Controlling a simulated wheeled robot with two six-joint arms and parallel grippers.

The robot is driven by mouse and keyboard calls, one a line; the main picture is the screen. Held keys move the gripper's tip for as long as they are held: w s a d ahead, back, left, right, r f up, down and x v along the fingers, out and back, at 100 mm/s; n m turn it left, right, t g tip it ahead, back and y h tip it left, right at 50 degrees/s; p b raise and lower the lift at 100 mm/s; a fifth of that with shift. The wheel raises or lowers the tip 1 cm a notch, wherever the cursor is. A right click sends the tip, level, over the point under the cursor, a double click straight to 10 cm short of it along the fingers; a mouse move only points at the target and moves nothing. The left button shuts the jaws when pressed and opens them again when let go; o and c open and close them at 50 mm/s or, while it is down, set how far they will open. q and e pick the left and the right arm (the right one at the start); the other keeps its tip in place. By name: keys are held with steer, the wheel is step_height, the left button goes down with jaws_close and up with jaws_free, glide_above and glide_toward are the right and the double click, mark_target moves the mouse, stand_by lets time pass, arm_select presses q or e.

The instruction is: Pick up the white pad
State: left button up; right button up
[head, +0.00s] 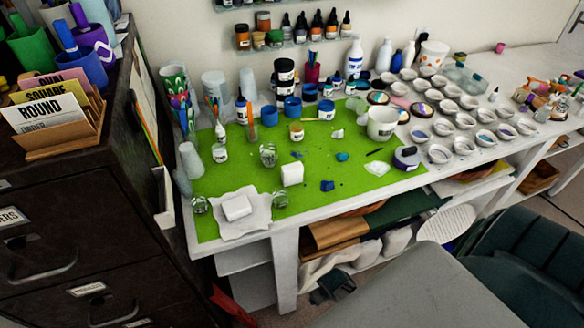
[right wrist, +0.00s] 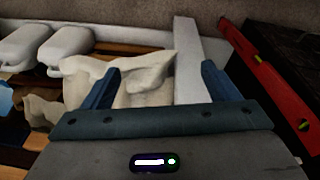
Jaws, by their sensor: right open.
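A white block-like pad (head: 237,207) lies on a crumpled white sheet (head: 257,221) at the front left of the green mat (head: 225,176). A second small white block (head: 292,174) stands upright on the mat, to its right and farther back. I cannot tell which of the two is the white pad. My right gripper (right wrist: 160,86) shows in the right wrist view, open, with nothing between its blue fingers. It faces a cream cloth (right wrist: 150,80) on the shelving under the table, away from both white blocks. Neither gripper shows in the head view.
Cups and bottles line the mat's back, and many small white dishes (head: 443,130) fill the right side. A dark drawer cabinet (head: 80,215) borders the left. In the right wrist view, a red level-like bar (right wrist: 265,75) is at right.

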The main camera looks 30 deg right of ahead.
steer(key=w+a+r+p, duration=0.1)
steer(key=w+r, duration=0.2)
steer(key=r, duration=0.6)
steer(key=w+r+p, duration=0.1)
steer(key=w+r, duration=0.3)
steer(key=r, duration=0.6)
step_height(320, 180, up, 26)
steer(key=m+p, duration=0.2)
steer(key=p, duration=0.1)
glide_above(292, 167)
steer(key=s, duration=0.2)
steer(key=shift+t, duration=0.4)
steer(key=x, duration=0.3)
steer(key=p+x, duration=0.1)
steer(key=shift+a+f, duration=0.25)
steer(key=p+x, duration=0.3)
steer(key=x, duration=0.1)
steer(key=shift+w+f, duration=0.1)
steer(key=shift+f, duration=0.15)
steer(key=shift+w+f, duration=0.15)
steer(key=shift+f, duration=0.3)
steer(key=c, duration=1.1)
